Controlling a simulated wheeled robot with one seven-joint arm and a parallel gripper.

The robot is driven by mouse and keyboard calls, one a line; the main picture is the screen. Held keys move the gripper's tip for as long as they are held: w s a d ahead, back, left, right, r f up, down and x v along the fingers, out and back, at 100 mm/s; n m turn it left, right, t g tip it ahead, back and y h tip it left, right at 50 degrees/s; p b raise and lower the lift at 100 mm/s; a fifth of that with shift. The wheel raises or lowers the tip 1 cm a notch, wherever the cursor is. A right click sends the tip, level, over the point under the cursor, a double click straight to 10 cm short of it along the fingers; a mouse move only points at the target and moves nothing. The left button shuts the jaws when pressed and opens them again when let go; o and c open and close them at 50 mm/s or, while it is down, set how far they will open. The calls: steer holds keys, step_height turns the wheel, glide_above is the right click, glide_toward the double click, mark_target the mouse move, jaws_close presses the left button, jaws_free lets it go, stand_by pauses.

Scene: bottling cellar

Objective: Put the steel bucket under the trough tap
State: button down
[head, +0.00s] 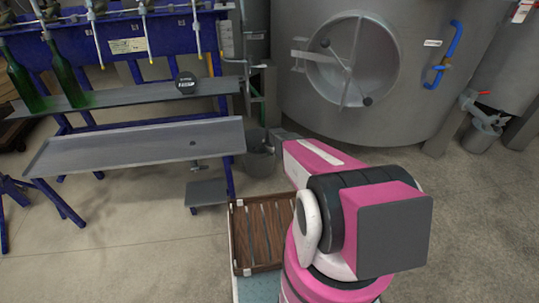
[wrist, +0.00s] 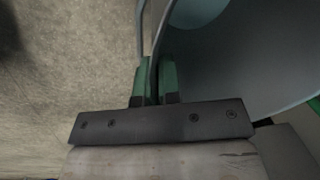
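The steel bucket (head: 261,162) stands on the floor just right of the trough's right end, partly hidden by my arm. In the wrist view the grey bucket (wrist: 240,65) fills the upper right. My gripper (wrist: 154,75) has its green fingers on either side of the bucket's wall at the rim, close against it. A thin bail shows beside the left finger. The long metal trough (head: 140,145) is at the left on a blue frame. Its tap (head: 198,168) hangs under the right end, above a small grey platform (head: 207,193).
A wooden crate (head: 240,236) stands in front, near my arm. A large steel tank (head: 400,110) rises behind. Another bucket (head: 480,137) hangs or stands by the tank tap at right. Green bottles (head: 66,80) stand on the upper shelf. The floor at lower left is clear.

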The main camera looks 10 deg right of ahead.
steer(key=shift+f, duration=0.4)
steer(key=c, duration=1.3)
jaws_free()
step_height(320, 180, up, 12)
steer(key=s, duration=0.2)
steer(key=s+r+n, duration=0.4)
steer(key=s+r, duration=0.3)
steer(key=s, duration=0.2)
steer(key=s+r+n+g, duration=0.1)
steer(key=s+r+n, duration=0.3)
steer(key=s+r, duration=0.4)
steer(key=s+r+n, duration=0.4)
steer(key=s+r, duration=0.3)
steer(key=s, duration=0.3)
steer(key=shift+s+d+r+g+h, duration=0.15)
steer(key=shift+d+g+h, duration=0.15)
steer(key=shift+h, duration=0.1)
